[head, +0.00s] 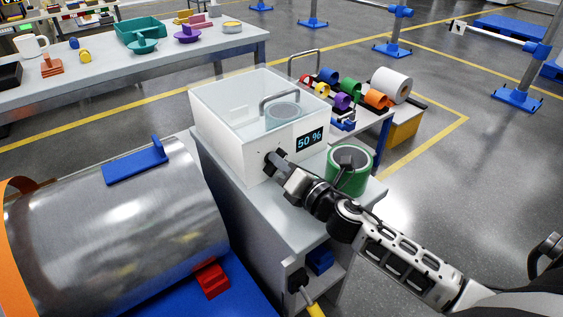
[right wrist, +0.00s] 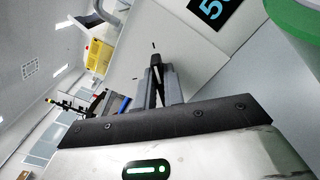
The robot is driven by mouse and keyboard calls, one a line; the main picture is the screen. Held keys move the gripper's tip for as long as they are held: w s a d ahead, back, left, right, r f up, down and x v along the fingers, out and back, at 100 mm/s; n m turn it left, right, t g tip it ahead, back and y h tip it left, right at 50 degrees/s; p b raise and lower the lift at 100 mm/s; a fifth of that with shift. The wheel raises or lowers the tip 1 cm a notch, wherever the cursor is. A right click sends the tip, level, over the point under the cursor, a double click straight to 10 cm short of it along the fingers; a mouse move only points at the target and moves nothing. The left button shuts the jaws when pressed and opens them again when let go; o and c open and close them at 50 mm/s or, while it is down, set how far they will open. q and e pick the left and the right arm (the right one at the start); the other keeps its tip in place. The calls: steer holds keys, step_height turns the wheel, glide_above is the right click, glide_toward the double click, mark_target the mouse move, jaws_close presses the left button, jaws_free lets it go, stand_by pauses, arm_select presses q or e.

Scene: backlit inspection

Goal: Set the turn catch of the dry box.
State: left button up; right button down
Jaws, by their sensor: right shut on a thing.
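The dry box (head: 224,137) is a white box with a clear top, a grey handle and a 50 % display (head: 309,139). It stands on a grey cabinet. My right gripper (head: 277,161) is at the lower front of the box, left of the display. In the right wrist view its fingers (right wrist: 158,85) are shut on the small turn catch (right wrist: 155,64), which they mostly hide. Two short dark marks show on the white face beside the fingers. The catch's exact angle is hard to tell. My left gripper is not in view.
A large metal cylinder (head: 120,225) fills the left front. Coloured rolls (head: 345,90) lie on a rack behind the box. A grey table (head: 110,72) stands at the back left.

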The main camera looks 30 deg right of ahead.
steer(key=c, duration=1.5)
jaws_free()
steer(key=shift+f, duration=0.1)
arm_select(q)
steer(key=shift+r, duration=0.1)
